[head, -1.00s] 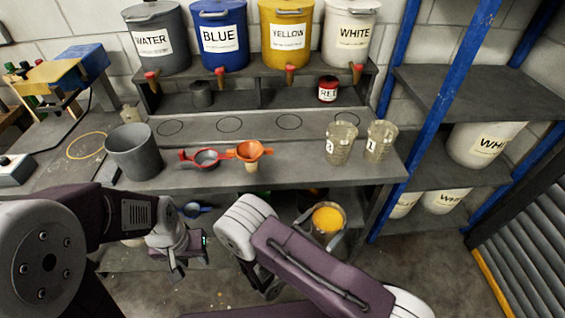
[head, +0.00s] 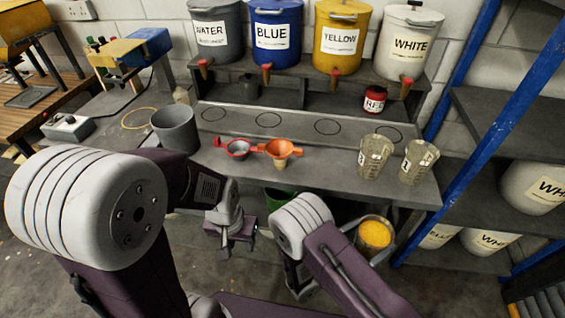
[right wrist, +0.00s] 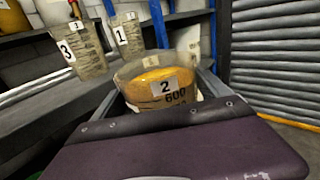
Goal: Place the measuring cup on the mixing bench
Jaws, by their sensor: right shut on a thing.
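The measuring cup (head: 375,234) holds yellow paint and is labelled 2 in the right wrist view (right wrist: 165,88). My right gripper (head: 372,243) is shut on it, one finger on each side. The cup looks upright and is in front of the mixing bench (head: 330,180), near its front edge at the right and apparently below its top. Two clear cups, 3 (head: 374,158) and 1 (head: 418,162), stand on the bench's right end. My left gripper (head: 236,240) hangs in front of the bench, left of the cup; its opening is unclear.
A grey bucket (head: 176,128), a red-handled strainer (head: 237,149) and an orange funnel (head: 281,150) stand along the bench front. Labelled paint tubs line the raised shelf behind, with a red jar (head: 375,99) below. A blue-posted rack (head: 495,130) bounds the right.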

